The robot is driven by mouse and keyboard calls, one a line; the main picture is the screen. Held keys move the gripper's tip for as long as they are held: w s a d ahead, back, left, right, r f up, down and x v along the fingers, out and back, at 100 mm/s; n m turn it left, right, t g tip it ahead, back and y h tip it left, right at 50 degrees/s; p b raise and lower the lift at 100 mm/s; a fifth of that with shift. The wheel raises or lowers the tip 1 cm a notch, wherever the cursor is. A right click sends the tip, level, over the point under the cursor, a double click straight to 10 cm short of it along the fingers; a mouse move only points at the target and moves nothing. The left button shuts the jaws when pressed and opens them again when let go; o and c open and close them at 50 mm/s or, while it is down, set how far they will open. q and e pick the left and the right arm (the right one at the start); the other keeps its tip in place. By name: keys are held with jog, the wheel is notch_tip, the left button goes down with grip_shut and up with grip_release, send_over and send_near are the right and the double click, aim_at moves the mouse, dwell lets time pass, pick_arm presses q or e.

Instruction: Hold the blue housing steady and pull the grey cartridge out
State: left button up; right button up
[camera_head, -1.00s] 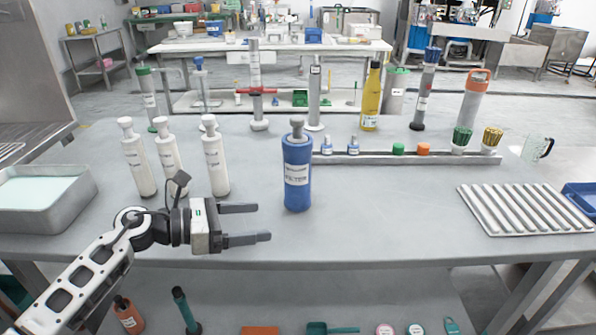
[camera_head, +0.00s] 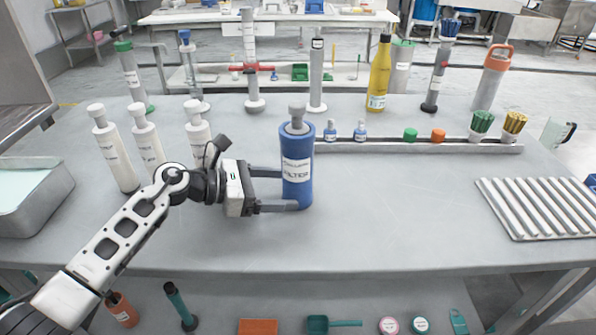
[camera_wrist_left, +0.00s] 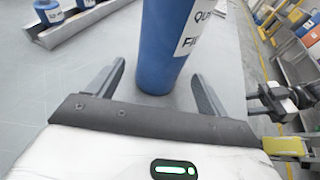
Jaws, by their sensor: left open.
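The blue housing (camera_head: 297,190) stands upright on the table with a white label facing me. The grey cartridge (camera_head: 297,114) shows only as a grey knob and neck at its top; the rest is hidden inside. My left gripper (camera_head: 284,189) is open, its two fingers reaching to the housing's left side at its lower half. In the left wrist view the housing (camera_wrist_left: 160,60) stands between the tips of the open fingers (camera_wrist_left: 162,85), with a gap visible at the left finger.
Several white bottles (camera_head: 115,155) stand behind and left of my left arm. A rail (camera_head: 420,147) with small bottles, caps and brushes lies to the right behind the housing. A ridged tray (camera_head: 540,208) lies at the right. The table between housing and tray is clear.

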aim_at(292, 189)
pick_arm(q)
jog(key=shift+b+x, duration=0.45)
jog(key=shift+x, duration=0.65)
jog(key=shift+w+d+f, duration=0.2)
jog(key=shift+d+f, duration=0.05)
jog(key=shift+d, duration=0.25)
pick_arm(e)
jog(key=shift+a+f, duration=0.15)
jog(key=shift+f, duration=0.2)
